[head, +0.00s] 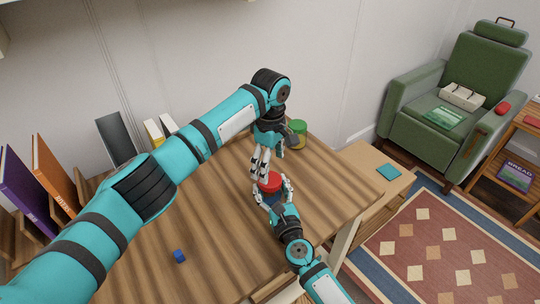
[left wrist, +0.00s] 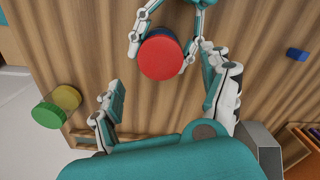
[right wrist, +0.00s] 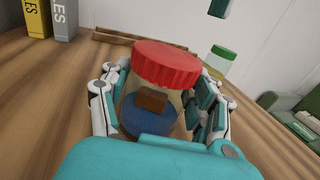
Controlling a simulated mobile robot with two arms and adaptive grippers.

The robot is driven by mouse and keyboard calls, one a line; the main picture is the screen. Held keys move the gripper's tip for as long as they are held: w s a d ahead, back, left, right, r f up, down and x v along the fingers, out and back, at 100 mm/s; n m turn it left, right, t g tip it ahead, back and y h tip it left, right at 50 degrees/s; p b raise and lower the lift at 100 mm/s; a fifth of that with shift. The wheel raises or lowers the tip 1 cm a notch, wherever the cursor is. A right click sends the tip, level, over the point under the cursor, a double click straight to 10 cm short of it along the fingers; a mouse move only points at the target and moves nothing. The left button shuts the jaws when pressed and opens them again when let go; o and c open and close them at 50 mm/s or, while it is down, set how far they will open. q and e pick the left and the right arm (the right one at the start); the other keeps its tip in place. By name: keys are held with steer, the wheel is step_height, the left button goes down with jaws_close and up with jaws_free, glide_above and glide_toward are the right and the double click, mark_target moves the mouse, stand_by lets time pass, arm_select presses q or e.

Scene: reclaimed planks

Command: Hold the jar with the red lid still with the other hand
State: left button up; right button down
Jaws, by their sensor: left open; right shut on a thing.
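The jar with the red lid (right wrist: 168,65) stands upright on the wooden table, its clear body showing a brown block and something blue inside. In the head view its red lid (head: 270,182) shows between my two grippers, with the body mostly hidden. My right gripper (head: 273,193) is shut on the jar's body, one finger on each side, below the lid. My left gripper (head: 277,160) is open and empty above the jar. In the left wrist view the lid (left wrist: 161,57) lies ahead of the open fingers, apart from them.
A jar with a green lid (head: 298,128) stands behind, near the table's far edge. A small blue cube (head: 179,256) lies on the table at front left. Books and binders (head: 57,170) stand along the left and back. The table's middle left is clear.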

mark_target(270, 179)
arm_select(q)
steer(key=shift+f, duration=2.8)
steer(key=c, duration=1.1)
steer(key=o, duration=1.1)
steer(key=shift+o, duration=0.2)
steer(key=shift+r, duration=0.1)
steer(key=shift+r, duration=2.2)
